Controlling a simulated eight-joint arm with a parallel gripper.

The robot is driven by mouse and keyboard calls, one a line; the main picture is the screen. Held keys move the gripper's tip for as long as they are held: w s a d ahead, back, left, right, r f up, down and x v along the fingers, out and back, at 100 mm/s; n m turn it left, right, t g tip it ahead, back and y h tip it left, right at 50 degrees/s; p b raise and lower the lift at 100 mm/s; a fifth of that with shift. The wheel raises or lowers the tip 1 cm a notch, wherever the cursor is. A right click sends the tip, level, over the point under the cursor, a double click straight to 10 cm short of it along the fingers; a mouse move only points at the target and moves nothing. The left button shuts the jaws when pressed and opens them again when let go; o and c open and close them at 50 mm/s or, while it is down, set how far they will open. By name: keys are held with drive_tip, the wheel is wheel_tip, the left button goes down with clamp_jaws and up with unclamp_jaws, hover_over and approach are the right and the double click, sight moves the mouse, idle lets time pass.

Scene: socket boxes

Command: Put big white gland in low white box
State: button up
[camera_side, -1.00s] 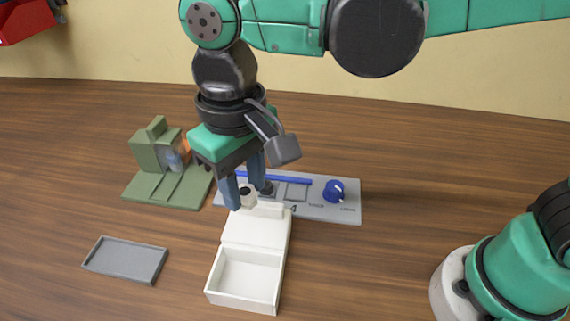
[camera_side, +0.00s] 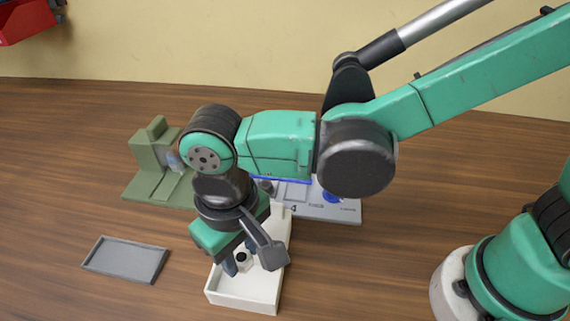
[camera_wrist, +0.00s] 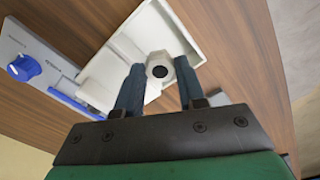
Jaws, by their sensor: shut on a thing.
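The big white gland (camera_wrist: 159,66) is a white ring-shaped piece with a dark hole. My gripper (camera_wrist: 158,88) is shut on it, one finger on each side. In the side view my gripper (camera_side: 238,264) is low over the front compartment of the low white box (camera_side: 246,300), and the gland (camera_side: 243,260) shows between the fingers. The white box also shows in the wrist view (camera_wrist: 138,24), with the gland in front of its open compartment. I cannot tell whether the gland touches the box floor.
A grey panel with a blue knob (camera_side: 331,196) and a blue bar lies behind the box. A green fixture (camera_side: 150,160) stands at back left. A grey tray (camera_side: 126,260) lies left of the box. The wood table (camera_side: 60,200) is clear at far left.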

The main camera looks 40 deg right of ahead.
sight(249, 285)
drive_tip(key=shift+f, duration=2.95)
drive_tip(key=shift+f, duration=0.1)
drive_tip(key=o, duration=1)
drive_tip(key=shift+c, duration=0.8)
drive_tip(key=shift+o, duration=0.9)
drive_tip(key=shift+r, duration=3.5)
